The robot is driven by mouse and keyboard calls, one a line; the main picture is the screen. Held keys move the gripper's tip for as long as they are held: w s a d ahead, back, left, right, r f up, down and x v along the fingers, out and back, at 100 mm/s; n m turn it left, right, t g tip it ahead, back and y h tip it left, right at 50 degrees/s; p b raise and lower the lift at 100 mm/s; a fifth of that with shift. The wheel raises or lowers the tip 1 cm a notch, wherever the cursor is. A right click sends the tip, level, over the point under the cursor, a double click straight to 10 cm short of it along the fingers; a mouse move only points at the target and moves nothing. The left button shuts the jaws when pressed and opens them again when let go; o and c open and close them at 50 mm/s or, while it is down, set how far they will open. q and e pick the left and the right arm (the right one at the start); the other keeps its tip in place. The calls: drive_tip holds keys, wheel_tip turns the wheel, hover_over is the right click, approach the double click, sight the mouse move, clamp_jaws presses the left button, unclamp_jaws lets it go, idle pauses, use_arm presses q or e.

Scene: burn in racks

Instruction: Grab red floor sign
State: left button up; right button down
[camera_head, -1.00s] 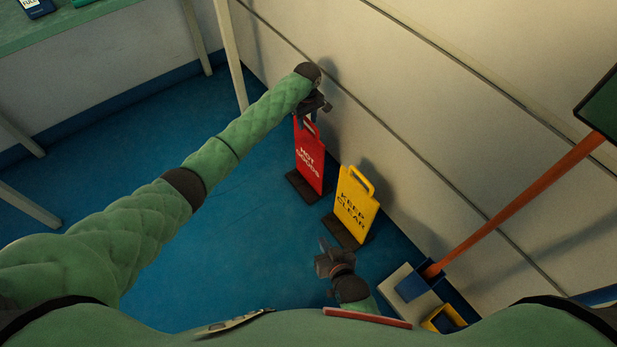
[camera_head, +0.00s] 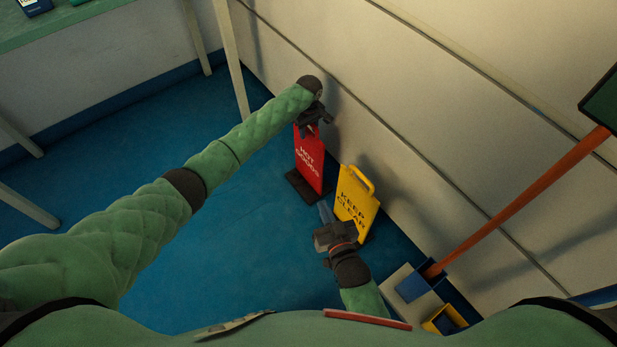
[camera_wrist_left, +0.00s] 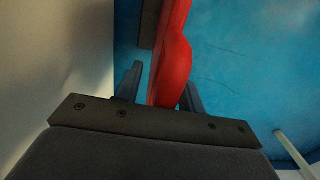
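The red floor sign (camera_head: 309,160), lettered "HOT GOODS", stands upright on a dark base by the wall. My left gripper (camera_head: 311,127) is over its top and hides its handle in the head view. In the left wrist view the top of the red sign (camera_wrist_left: 172,70) is between the two fingers of my left gripper (camera_wrist_left: 163,80). A gap shows on the left finger's side, so the gripper is open around it. My right gripper (camera_head: 325,214) is low, just left of the yellow sign; its finger opening is unclear.
A yellow "KEEP CLEAR" sign (camera_head: 355,202) stands right of the red one. A blue dustpan (camera_head: 412,287) with an orange handle is at the lower right. The wall (camera_head: 400,120) runs behind the signs. Blue floor (camera_head: 240,235) is free to the left.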

use_arm(q)
clamp_jaws()
drive_tip(key=shift+r, duration=0.1)
idle(1.3)
